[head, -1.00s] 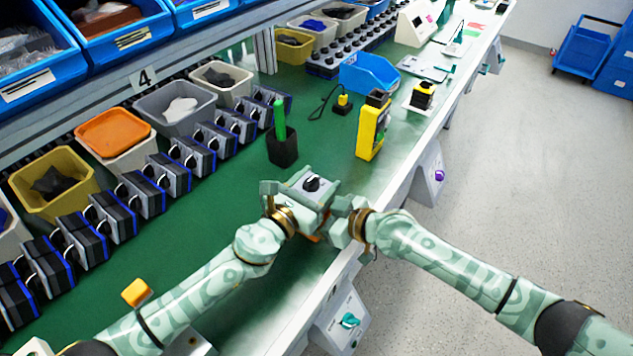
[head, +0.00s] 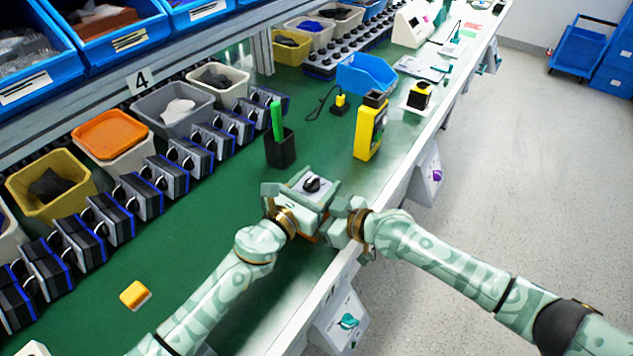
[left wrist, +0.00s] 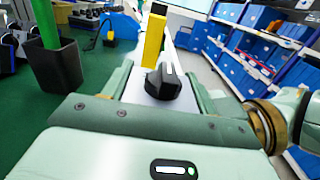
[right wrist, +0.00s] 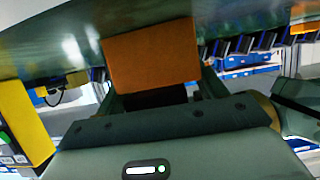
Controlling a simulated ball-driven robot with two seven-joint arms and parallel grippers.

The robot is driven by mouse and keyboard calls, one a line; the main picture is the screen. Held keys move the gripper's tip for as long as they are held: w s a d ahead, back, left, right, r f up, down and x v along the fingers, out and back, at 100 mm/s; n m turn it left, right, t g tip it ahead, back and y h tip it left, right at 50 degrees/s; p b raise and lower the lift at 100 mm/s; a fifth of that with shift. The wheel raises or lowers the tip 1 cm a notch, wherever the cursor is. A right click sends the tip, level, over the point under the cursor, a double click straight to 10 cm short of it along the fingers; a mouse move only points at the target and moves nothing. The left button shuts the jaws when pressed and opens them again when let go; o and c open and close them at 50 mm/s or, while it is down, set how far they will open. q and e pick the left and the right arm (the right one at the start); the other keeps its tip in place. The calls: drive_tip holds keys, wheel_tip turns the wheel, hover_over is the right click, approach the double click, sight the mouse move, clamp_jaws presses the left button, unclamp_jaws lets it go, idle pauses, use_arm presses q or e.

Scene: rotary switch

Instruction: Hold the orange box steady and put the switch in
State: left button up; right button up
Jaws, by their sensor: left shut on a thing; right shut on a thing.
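The switch (head: 311,185), a light plate with a black rotary knob, sits between the fingers of my left gripper (head: 297,194), which is shut on it. Its knob faces up and also shows in the left wrist view (left wrist: 171,88). The orange box (right wrist: 150,53) is between the fingers of my right gripper (right wrist: 158,92), which is shut on it. In the head view only a thin orange edge shows below the switch, and the grippers hide the rest. The two grippers are close together near the bench's front edge. I cannot tell how far the switch is seated.
A black pen holder (head: 280,150) with a green pen stands behind the grippers. A yellow meter (head: 369,130) stands to the right. A yellow block (head: 135,294) lies at the lower left. A row of dark switch units lines the back. The green bench between is clear.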

use_arm(q)
drive_tip(key=shift+f, duration=0.3)
drive_tip(key=shift+a+r, duration=0.1)
drive_tip(key=shift+s, duration=0.1)
drive_tip(key=shift+s+a, duration=0.1)
drive_tip(key=shift+a, duration=0.05)
drive_tip(key=shift+r, duration=0.1)
idle(1.0)
drive_tip(key=shift+d, duration=0.25)
idle(0.7)
drive_tip(key=shift+a, duration=0.25)
idle(0.5)
idle(0.7)
